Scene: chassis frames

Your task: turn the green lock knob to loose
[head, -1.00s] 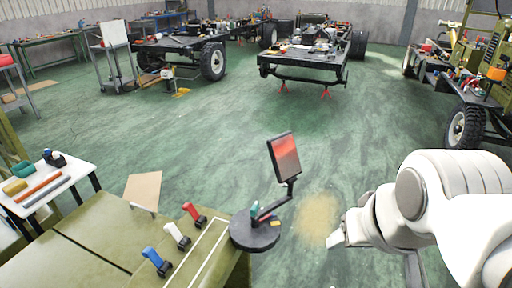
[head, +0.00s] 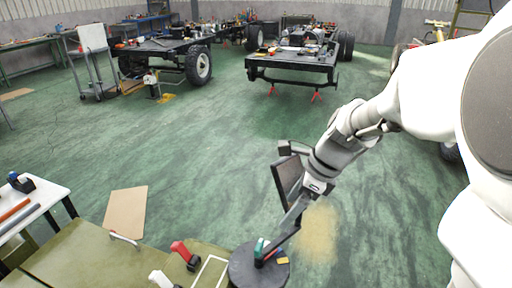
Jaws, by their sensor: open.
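The green lock knob (head: 260,248) is a small upright piece low on a dark stand, just above its round black base (head: 250,268). The base sits at the bench's right corner. A dark tilted panel (head: 287,183) belongs to the stand; my gripper and wrist partly cover it and the post. My gripper (head: 286,225) reaches down from the upper right, in front of the post, above and right of the knob. It is open. The gap between the fingers is hard to make out, and I cannot tell whether they touch the stand.
A red clamp (head: 184,254) and a white clamp (head: 160,279) stand on the olive bench (head: 75,258) left of the base. A small yellow piece (head: 282,261) lies at the base's right. A white side table (head: 45,203) is at left.

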